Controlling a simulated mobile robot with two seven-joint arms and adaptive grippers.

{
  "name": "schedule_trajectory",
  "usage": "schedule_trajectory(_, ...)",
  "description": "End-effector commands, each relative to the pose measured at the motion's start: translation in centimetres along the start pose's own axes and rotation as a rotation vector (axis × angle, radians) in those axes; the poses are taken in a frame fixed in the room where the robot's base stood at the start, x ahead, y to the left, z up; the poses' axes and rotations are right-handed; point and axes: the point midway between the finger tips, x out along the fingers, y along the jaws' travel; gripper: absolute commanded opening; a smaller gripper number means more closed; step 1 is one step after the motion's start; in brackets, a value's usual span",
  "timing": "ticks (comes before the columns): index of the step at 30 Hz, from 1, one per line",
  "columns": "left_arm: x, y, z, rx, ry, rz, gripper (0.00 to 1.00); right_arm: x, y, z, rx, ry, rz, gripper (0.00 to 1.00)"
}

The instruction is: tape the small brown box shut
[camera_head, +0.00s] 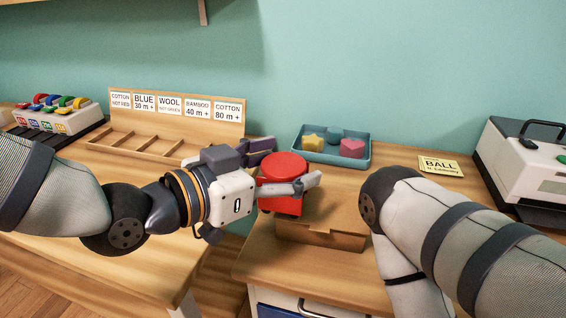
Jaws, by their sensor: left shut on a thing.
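The small brown box (325,238) sits on the wooden table right of centre. My right arm hides its right part. I cannot tell whether a strip of tape lies on it. My left gripper (282,172) reaches in from the left and is shut on a red object with a round top (284,166), which looks like the tape dispenser. The red object is at the box's far left corner; I cannot tell whether it touches the box. My right arm bends in front of the box's right side, and its gripper is not visible.
A teal tray (331,153) with several coloured shapes stands behind the box. A wooden sorter (170,145) with labelled cards is at the left. A card reading "BALL" (440,167) lies at the back right, near a white machine (520,165). A gap separates the two tables.

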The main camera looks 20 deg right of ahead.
Motion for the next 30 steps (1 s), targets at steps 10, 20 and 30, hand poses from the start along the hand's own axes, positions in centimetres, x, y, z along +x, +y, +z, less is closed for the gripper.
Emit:
schedule_trajectory(10, 0.1, 0.0, 0.5, -0.001, 0.001, 0.0, 0.38, 0.1, 0.0, 0.1, 0.0, -0.003, 0.0, 0.4)
schedule_trajectory(20, 0.2, 0.0, 1.0, -0.001, 0.0, 0.0, 0.38, 0.3, 0.0, 0.1, 0.0, -0.007, 0.0, 0.4)
schedule_trajectory(30, 0.2, 0.0, 1.2, 0.001, 0.0, 0.0, 0.38, 0.2, 0.0, 0.1, 0.0, -0.005, 0.0, 0.4)
